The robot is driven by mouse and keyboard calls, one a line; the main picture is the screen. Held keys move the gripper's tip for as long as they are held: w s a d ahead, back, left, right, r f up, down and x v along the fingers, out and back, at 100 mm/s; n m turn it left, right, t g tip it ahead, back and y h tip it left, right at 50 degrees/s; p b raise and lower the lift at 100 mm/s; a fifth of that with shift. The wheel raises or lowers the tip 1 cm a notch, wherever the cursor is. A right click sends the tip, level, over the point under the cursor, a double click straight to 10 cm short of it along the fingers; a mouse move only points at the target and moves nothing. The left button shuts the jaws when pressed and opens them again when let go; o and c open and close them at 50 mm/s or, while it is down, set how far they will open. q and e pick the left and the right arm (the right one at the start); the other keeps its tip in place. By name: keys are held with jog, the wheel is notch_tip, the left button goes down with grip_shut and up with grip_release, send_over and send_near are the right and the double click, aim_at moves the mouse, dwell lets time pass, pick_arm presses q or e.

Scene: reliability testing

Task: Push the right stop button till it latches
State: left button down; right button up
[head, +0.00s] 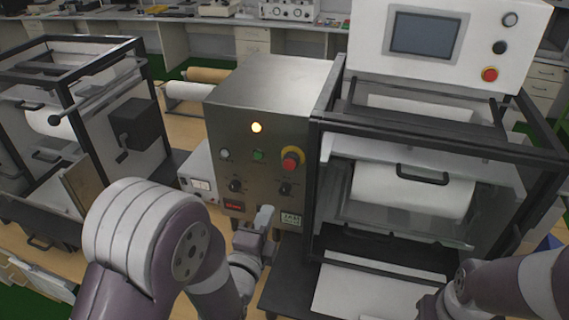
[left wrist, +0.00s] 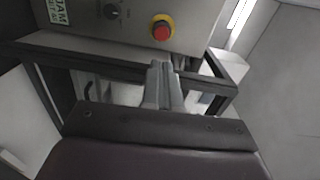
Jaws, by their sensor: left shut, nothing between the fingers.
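A red stop button (head: 291,160) with a yellow ring sits on the right side of the metal control box (head: 225,135). It also shows in the left wrist view (left wrist: 162,31), above the fingertips. A second red stop button (head: 489,74) sits farther right, on the white panel with a screen. My left gripper (head: 264,214) is shut and empty, in front of the box and below the first button. In the left wrist view its fingers (left wrist: 160,66) point toward that button, with a visible gap. My right arm shows at the lower right; its fingers cannot be made out.
The box also has a lit yellow lamp (head: 256,127), a green button (head: 258,155) and black knobs (head: 285,189). A dark-framed machine with a white roll (head: 410,190) stands close on the right. Another framed machine (head: 75,110) stands left.

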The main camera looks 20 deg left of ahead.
pick_arm(q)
jog(key=shift+r, duration=0.1)
jog(key=shift+w, duration=0.1)
jog(key=p, duration=0.4)
send_near(288, 166)
jog(key=w, duration=0.6)
jog(key=shift+w+d, duration=0.1)
jog(key=shift+w, duration=0.4)
